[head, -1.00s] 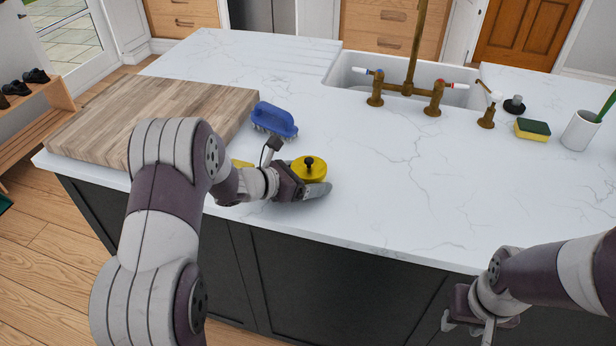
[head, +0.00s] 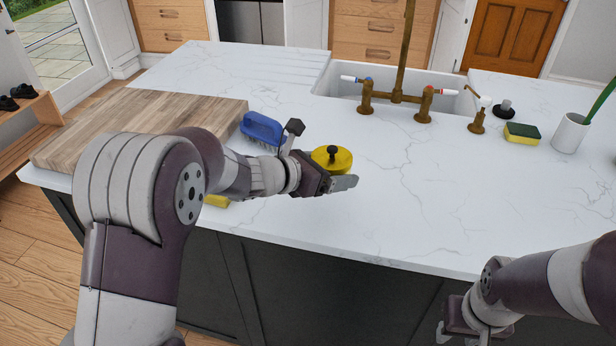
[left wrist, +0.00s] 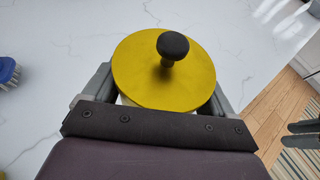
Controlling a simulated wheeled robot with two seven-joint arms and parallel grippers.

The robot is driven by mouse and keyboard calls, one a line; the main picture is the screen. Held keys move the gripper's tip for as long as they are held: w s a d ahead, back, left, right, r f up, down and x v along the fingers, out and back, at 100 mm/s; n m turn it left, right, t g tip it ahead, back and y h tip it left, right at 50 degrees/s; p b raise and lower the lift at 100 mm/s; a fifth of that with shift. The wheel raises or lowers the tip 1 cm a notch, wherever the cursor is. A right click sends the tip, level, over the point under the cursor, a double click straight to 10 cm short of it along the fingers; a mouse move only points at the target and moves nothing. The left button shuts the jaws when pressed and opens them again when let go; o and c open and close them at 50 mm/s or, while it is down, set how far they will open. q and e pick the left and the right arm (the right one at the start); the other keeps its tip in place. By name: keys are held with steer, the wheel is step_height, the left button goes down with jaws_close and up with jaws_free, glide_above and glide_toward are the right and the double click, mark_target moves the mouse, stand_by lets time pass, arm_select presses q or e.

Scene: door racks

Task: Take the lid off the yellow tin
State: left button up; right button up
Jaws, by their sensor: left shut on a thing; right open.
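The round yellow lid (head: 331,160) with a black knob is at my left gripper (head: 338,184), above the counter. In the left wrist view the lid (left wrist: 150,75) sits between the two fingers, level, with a pale part just under its rim. My left gripper is shut on it. A yellow thing (head: 217,200) shows below my left forearm near the counter's front edge; the arm hides most of it, so I cannot tell its full shape. My right gripper (head: 462,338) is open and empty at the lower right, in front of the counter.
A blue brush (head: 262,130) lies beside the wooden board (head: 150,115) at the left. The sink with brass taps (head: 396,97) is at the back. A sponge (head: 522,133) and a white cup (head: 570,133) stand at the right. The middle of the marble counter (head: 430,190) is clear.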

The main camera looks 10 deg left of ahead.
mark_target(339, 169)
arm_select(q)
steer(key=d+r, duration=0.1)
steer(key=s+d+r, duration=0.1)
steer(key=d, duration=0.1)
steer(key=shift+s+d+r, duration=0.2)
steer(key=shift+d, duration=0.1)
steer(key=o, duration=0.5)
steer(key=shift+c, duration=0.2)
steer(key=c, duration=0.8)
